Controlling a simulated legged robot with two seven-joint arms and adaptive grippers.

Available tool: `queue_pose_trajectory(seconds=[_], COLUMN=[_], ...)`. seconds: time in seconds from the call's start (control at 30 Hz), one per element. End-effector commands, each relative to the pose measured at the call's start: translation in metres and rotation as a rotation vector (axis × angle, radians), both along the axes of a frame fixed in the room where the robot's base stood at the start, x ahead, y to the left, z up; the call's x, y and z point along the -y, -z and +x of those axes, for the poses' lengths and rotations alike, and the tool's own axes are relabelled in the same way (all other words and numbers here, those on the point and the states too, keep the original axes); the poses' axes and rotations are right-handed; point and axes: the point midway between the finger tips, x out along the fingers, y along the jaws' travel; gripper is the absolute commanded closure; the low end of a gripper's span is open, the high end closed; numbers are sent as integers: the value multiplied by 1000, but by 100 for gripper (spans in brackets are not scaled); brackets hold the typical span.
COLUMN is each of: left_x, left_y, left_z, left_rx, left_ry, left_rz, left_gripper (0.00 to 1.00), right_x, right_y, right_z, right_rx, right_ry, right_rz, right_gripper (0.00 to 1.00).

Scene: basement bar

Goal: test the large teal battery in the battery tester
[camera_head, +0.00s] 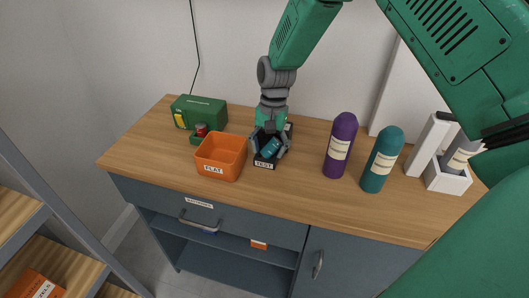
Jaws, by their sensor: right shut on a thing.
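My right gripper (268,143) reaches down from above at the middle of the counter. It is shut on a teal battery (270,148), which sits tilted between the fingers. The dark battery tester (264,165), with a TEST label on its front, is directly under and behind the gripper. The fingers hide much of the tester and part of the battery. I cannot tell whether the battery touches the tester's contacts. My left gripper is not in view.
An orange bin (221,153) marked FLAT stands just left of the tester. A green box (199,113) with a red battery (201,130) is behind it. Purple (340,145) and teal (382,160) bottles and a white holder (447,180) stand right. The wooden counter's (300,205) front strip is clear.

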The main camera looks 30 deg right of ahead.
Motion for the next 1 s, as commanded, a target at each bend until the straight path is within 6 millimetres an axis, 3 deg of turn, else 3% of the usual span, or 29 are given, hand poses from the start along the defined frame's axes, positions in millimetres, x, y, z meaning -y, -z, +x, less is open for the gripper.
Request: queue_pose_trajectory(seconds=[0.3, 0.5, 1.0], left_x=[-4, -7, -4], left_y=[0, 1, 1], left_z=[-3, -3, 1], left_rx=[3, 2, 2], left_ry=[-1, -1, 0], left_rz=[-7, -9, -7], left_gripper=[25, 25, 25], right_x=[4, 3, 9], right_y=[-77, -107, -115], right_z=[5, 7, 6], right_rx=[23, 19, 16], right_ry=[-7, -11, -10], right_rz=[-5, -5, 3], right_gripper=[47, 47, 47])
